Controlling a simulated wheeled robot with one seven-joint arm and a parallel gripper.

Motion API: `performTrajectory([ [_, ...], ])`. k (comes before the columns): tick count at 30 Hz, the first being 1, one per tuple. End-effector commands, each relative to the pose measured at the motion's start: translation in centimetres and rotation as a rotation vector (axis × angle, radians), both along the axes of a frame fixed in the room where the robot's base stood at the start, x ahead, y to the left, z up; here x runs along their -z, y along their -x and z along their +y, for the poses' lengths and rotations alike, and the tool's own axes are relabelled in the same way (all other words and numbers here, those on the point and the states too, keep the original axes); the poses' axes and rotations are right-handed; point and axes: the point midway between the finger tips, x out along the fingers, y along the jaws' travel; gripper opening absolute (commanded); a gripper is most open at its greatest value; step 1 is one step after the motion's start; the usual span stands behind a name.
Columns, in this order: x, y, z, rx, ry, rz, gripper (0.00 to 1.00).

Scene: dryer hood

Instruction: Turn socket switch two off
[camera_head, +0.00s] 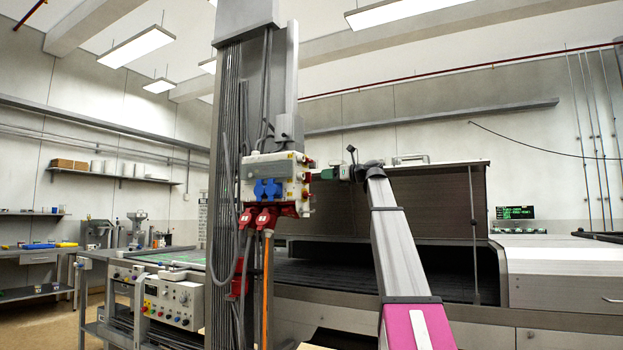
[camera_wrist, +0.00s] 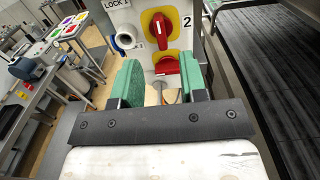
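The socket box (camera_head: 268,168) hangs on a grey column, with blue sockets on its front and red plugs below. In the wrist view, a red rotary switch (camera_wrist: 158,30) sits on a yellow plate beside a label "2" (camera_wrist: 187,21). Its handle is close to upright in the picture, tilted slightly right. Another red part (camera_wrist: 167,65) on yellow lies below it. My gripper (camera_wrist: 161,72) is open, its green fingers apart, with nothing held between them. The fingers point at the box's side face, below the upper switch. In the head view my gripper (camera_head: 325,174) is just right of the box.
Cables (camera_head: 268,285) hang below the box. The dark conveyor bed (camera_head: 335,280) and hood (camera_head: 425,200) lie behind and right. A control panel (camera_head: 170,300) stands left.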

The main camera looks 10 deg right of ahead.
Motion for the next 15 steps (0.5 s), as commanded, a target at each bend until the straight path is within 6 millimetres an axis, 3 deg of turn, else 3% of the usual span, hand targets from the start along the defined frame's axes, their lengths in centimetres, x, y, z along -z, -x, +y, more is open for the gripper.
performTrajectory([
  [6, 0.0, -2.5, 3.3, -0.002, 0.001, 0.000, 0.39],
  [15, 0.0, -4.3, 5.9, 0.000, 0.002, -0.001, 0.39],
])
